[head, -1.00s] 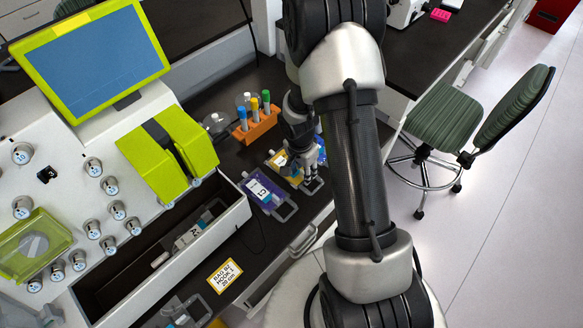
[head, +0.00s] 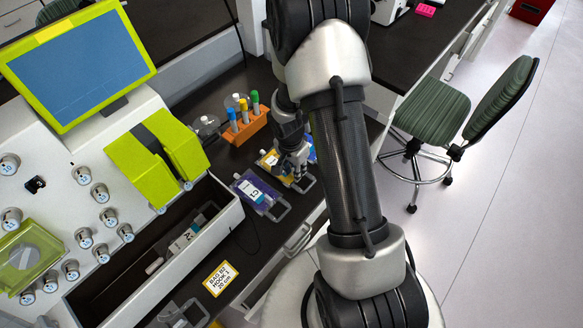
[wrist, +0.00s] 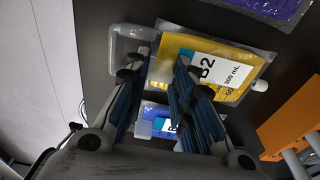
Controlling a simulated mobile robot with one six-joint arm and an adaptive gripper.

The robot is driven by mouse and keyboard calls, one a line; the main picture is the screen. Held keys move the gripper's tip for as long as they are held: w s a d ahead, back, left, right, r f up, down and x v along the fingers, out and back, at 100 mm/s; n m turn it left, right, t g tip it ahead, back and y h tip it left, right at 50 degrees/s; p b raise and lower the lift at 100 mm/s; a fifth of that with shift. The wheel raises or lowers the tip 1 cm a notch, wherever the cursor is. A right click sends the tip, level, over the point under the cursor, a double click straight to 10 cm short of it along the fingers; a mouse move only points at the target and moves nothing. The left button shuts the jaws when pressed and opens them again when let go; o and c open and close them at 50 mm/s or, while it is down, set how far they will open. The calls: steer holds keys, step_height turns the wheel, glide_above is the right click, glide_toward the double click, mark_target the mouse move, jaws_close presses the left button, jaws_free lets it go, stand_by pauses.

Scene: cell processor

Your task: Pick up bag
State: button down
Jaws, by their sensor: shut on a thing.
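The bag marked B2, yellow with a white label, lies on the dark bench under my gripper in the wrist view (wrist: 212,82) and in the head view (head: 269,161). My gripper (wrist: 157,70) is shut on the bag's near end, beside its clear handle frame (wrist: 130,42). In the head view my gripper (head: 296,172) points down at the same spot, partly hidden by my arm. A purple bag marked C1 (head: 248,186) lies just left of it. A blue bag (wrist: 153,110) lies on the other side, partly hidden by my fingers. I cannot tell if B2 is off the bench.
An orange rack (head: 243,128) with capped tubes stands close behind the bags. A yellow-edged sign (head: 221,279) lies near the front edge. A green chair (head: 432,108) stands right.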

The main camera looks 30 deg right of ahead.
step_height(320, 180, up, 20)
steer(key=p, duration=0.6)
steer(key=shift+f, duration=0.1)
steer(key=c, duration=2)
jaws_free()
jaws_close()
